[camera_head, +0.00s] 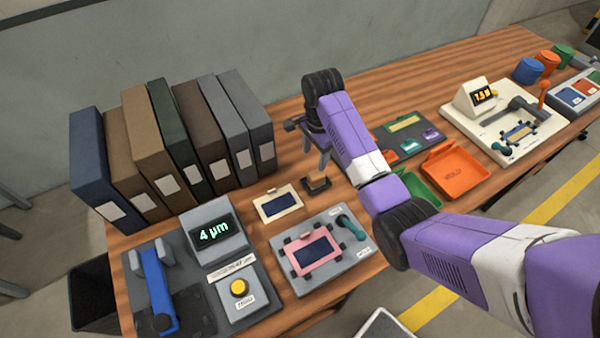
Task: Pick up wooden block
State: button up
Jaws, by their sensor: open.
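A small wooden block (317,180) sits on a dark square base (309,191) on the wooden table, near the middle of the view. My gripper (315,158) is above the block, pointing down, with its grey fingers open and apart. The fingertips are close over the block's far side; I cannot tell whether they touch it. The purple arm comes in from the lower right.
A row of binders (175,145) stands at the left. A gauge with a "4 µm" display (215,232) is at the front left. A cream frame (278,204) and a grey fixture with a pink frame (315,257) lie near the block. An orange tray (457,172) is at the right.

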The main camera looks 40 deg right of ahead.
aim_at(317, 174)
jog(key=shift+s+a+m+g, duration=0.2)
jog(key=shift+s+m, duration=0.1)
jog(key=shift+s, duration=0.15)
jog(key=shift+s+a+m+g, duration=0.1)
jog(key=shift+s+m+g, duration=0.15)
jog(key=shift+s, duration=0.2)
notch_tip(317, 174, down, 2)
jog(key=shift+f, duration=0.2)
jog(key=shift+s+a+f+p, duration=0.15)
jog(key=shift+f+p, duration=0.2)
jog(key=shift+f, duration=1)
jog(key=shift+s+a+f+p, duration=0.1)
jog(key=shift+f+p, duration=0.2)
jog(key=shift+f, duration=1.05)
grip_shut()
